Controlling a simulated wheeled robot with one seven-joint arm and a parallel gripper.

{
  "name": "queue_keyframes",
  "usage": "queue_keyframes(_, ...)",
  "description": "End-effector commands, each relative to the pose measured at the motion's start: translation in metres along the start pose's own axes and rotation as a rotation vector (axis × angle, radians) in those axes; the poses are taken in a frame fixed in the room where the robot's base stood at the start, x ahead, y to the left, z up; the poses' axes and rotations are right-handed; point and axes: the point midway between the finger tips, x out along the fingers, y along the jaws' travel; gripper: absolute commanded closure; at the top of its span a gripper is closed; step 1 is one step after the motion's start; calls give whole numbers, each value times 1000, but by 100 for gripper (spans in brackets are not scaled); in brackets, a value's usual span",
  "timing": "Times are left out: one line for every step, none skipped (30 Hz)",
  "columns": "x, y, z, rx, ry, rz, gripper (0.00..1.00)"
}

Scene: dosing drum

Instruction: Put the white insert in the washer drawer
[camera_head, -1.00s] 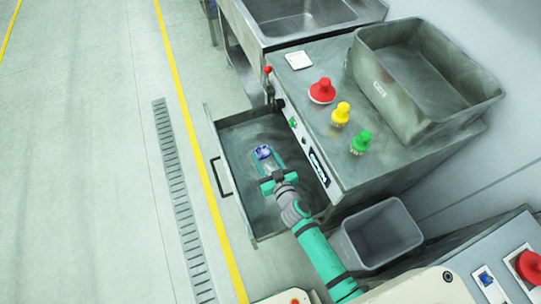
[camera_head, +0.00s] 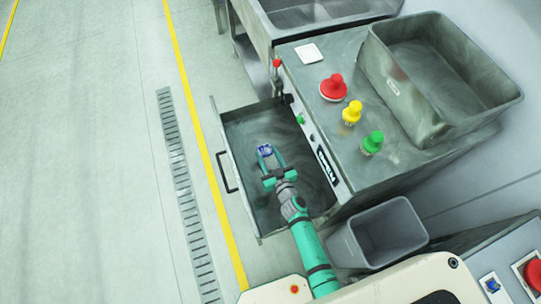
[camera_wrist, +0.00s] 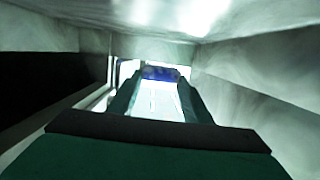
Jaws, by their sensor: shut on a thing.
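The white insert (camera_wrist: 158,100), a pale piece with a blue band at its far end, is between the dark fingers of my gripper (camera_wrist: 160,88) in the wrist view. In the head view my gripper (camera_head: 268,158) is shut on it, and its blue part (camera_head: 265,149) shows at the tips. The washer drawer (camera_head: 250,125) is pulled out from the grey cabinet. My gripper and the insert are over or within the drawer's open space, near its middle. Whether the insert touches the drawer floor cannot be told.
The cabinet top holds a red knob (camera_head: 333,87), a yellow knob (camera_head: 352,112), a green knob (camera_head: 372,142), a white square (camera_head: 309,53) and a large grey bin (camera_head: 485,98). Another grey bin (camera_head: 405,225) stands right of my arm. Floor left of the drawer is clear.

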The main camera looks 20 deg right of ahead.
Motion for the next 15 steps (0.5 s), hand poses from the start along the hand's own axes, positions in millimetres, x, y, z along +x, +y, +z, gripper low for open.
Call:
queue_keyframes(0,4,6,3,-1,8,77)
queue_keyframes(0,5,8,3,0,10,77)
queue_keyframes(0,7,10,4,0,12,77)
queue_keyframes(0,7,11,4,0,13,77)
queue_keyframes(0,8,11,4,0,14,77)
queue_keyframes(-1,8,11,4,0,14,77)
queue_keyframes(-1,8,11,3,0,15,77)
queue_keyframes(-1,9,11,4,0,15,77)
queue_keyframes(-1,9,11,4,0,15,77)
queue_keyframes(-1,9,11,4,0,15,77)
queue_keyframes(-1,8,11,3,0,15,77)
queue_keyframes(0,8,12,4,0,14,77)
queue_keyframes(0,7,12,4,0,13,77)
queue_keyframes(0,7,13,4,0,12,77)
queue_keyframes(1,6,14,4,0,11,77)
